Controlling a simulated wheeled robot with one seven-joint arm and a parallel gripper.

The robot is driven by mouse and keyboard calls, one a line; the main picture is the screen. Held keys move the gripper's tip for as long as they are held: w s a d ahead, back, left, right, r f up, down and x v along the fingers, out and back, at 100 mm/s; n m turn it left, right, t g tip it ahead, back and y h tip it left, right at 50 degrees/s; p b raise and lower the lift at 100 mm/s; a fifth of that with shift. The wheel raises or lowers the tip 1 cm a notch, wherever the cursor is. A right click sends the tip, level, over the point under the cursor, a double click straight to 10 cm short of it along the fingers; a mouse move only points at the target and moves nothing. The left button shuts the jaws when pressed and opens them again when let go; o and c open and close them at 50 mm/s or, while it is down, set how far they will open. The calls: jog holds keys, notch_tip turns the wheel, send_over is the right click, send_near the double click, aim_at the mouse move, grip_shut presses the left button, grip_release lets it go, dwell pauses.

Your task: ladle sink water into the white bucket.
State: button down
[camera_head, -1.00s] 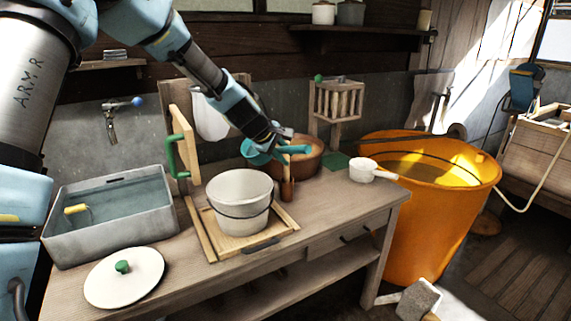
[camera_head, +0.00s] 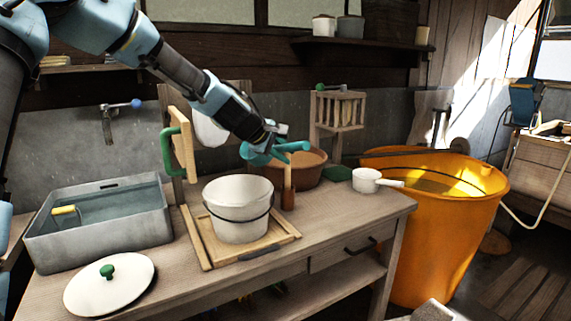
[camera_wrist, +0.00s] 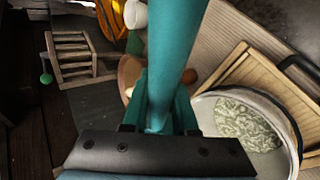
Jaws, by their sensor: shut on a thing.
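The white bucket (camera_head: 236,222) stands upright on a wooden frame on the bench. Its open top and a patterned inside surface show in the wrist view (camera_wrist: 243,122). The grey sink (camera_head: 105,240) at the left end of the bench holds water; a yellow-handled thing (camera_head: 65,209) lies in it. My gripper (camera_head: 268,150) is shut on a teal cylindrical handle (camera_head: 294,146), beyond and right of the bucket, above the bench. The handle also runs up out of the wrist view (camera_wrist: 172,50). I cannot tell what tool it belongs to; no ladle bowl shows on it.
A white dipper (camera_head: 366,181) is at the bench's right, before a big orange tub (camera_head: 440,240). A white lid (camera_head: 110,288) lies front left.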

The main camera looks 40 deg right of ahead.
jog(key=shift+a+f+h+b, duration=0.2)
jog(key=shift+h+b, duration=0.6)
jog(key=shift+b, duration=3.7)
jog(key=shift+a+r+h+b, duration=0.2)
jog(key=shift+h+b, duration=0.6)
jog(key=shift+b, duration=3.65)
jog(key=b, duration=0.4)
jog(key=a+h+b, duration=0.1)
jog(key=b, duration=0.4)
jog(key=shift+s+f+t+h, duration=0.15)
jog(key=shift+f+t+h, duration=0.15)
jog(key=shift+t, duration=0.1)
jog(key=b, duration=0.7)
jog(key=shift+w+f+h, duration=0.3)
jog(key=shift+w+f, duration=0.1)
jog(key=b, duration=0.4)
jog(key=shift+s+r, duration=0.1)
jog(key=shift+s, duration=0.05)
